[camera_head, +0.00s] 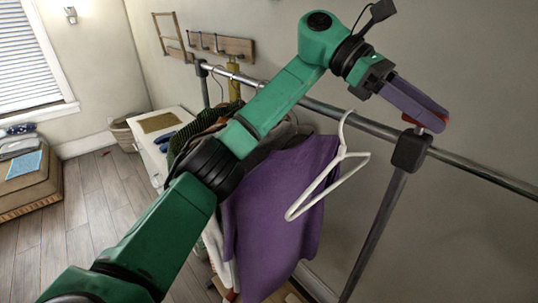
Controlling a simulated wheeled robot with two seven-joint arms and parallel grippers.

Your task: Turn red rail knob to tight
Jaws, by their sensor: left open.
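The red rail knob (411,119) sits at the joint where the rail meets the dark upright post at the right. Only slivers of red show, since my left gripper covers most of it. My left gripper (432,116), with purple-grey fingers, reaches in from above and left, and its fingertips are at the knob. It is open; I cannot tell whether the fingers touch the knob. The metal rail (470,166) runs from the back left to the right edge. The black bracket (409,151) is just below the fingertips. My right gripper is not in view.
A white hanger (350,156) hangs on the rail left of the post. A purple shirt (275,215) and other clothes hang further left, behind my left arm. A white table (150,150), a basket (121,132) and a wall hook rack (222,45) are further back. The wooden floor at left is clear.

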